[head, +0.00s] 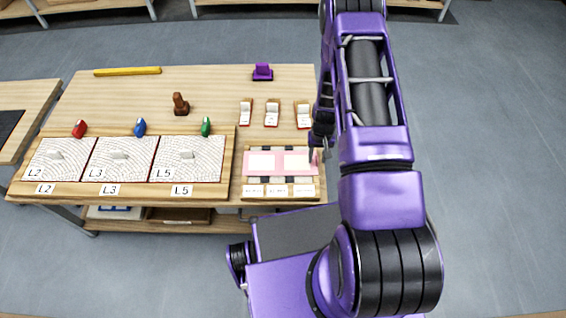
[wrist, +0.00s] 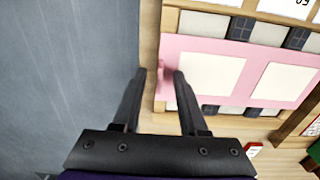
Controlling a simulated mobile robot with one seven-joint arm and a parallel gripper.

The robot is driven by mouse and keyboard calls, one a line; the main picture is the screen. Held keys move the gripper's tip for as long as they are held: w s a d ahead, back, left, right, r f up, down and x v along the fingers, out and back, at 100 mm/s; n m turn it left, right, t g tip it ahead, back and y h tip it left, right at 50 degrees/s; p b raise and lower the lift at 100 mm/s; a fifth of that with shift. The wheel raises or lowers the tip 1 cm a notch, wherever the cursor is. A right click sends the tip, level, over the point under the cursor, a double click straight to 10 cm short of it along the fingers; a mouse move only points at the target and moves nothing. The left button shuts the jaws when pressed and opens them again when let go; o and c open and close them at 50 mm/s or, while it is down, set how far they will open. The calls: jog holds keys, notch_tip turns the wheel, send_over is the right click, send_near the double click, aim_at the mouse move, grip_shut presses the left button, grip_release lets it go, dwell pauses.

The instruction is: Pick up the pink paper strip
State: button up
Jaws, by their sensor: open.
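The pink paper strip (head: 280,162) lies across a wooden-framed panel (head: 321,185) at the right end of the table, with two pale rectangles on it. In the wrist view the strip (wrist: 172,45) has a small raised pink tab (wrist: 163,75) at its near end. My gripper (wrist: 160,74) is open and empty, with its fingertips on either side of that tab in the picture. I cannot tell how far above the strip the fingertips are. In the head view my gripper (head: 320,148) is at the strip's right end, partly hidden by my arm.
Three white mosaic panels (head: 121,158) lie left of the framed panel, with red (head: 79,129), blue (head: 140,127) and green (head: 206,126) pieces behind them. Brown (head: 181,104) and purple (head: 262,72) stamp-like objects and three small boxes (head: 272,113) stand farther back. A yellow bar (head: 128,71) lies far left.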

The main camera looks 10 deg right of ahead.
grip_shut()
jog(key=shift+r, duration=0.1)
dwell(0.3)
